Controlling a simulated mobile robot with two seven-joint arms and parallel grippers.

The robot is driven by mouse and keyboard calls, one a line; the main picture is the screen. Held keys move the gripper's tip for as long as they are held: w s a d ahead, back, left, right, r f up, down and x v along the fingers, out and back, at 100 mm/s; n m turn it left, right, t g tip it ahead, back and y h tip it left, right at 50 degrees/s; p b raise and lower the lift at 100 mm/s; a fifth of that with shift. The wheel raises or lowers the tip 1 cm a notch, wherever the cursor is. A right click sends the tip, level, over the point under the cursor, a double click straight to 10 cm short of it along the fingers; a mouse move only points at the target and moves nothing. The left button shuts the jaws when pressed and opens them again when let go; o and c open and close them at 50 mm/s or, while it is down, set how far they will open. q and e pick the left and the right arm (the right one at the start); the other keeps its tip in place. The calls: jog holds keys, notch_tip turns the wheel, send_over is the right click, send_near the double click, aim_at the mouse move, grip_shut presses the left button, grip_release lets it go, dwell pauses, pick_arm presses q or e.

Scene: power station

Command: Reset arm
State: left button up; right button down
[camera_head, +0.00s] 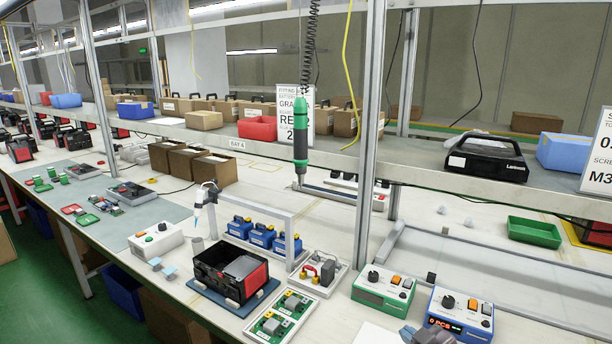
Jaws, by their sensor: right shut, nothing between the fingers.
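My right gripper (428,337) shows only as a grey and dark tip at the bottom edge of the head view, right of the middle. It is shut and empty, just in front of the blue control box (460,313) with a red display. The rest of it is cut off by the frame. My left gripper is not in view.
A black and red power station (232,272) stands on a blue mat on the bench. Near it are trays of green boards (282,314) and a white-green control box (384,289). A green screwdriver (301,130) hangs above. A metal post (369,130) rises mid-bench.

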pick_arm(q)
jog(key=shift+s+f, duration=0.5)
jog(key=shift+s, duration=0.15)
pick_arm(e)
jog(key=s+d+f+m+h, duration=0.1)
jog(key=s+d+f+m, duration=0.1)
jog(key=s+f, duration=0.3)
jog(key=s+d+f+m+g+h, duration=0.1)
jog(key=s+f, duration=0.4)
jog(key=s, duration=0.8)
jog(key=s+d+f+m+g+h, duration=0.1)
jog(key=s+f+m, duration=0.3)
jog(key=s, duration=0.6)
jog(key=shift+d+f+h, duration=0.9)
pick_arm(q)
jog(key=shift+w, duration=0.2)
pick_arm(e)
jog(key=shift+s, duration=0.15)
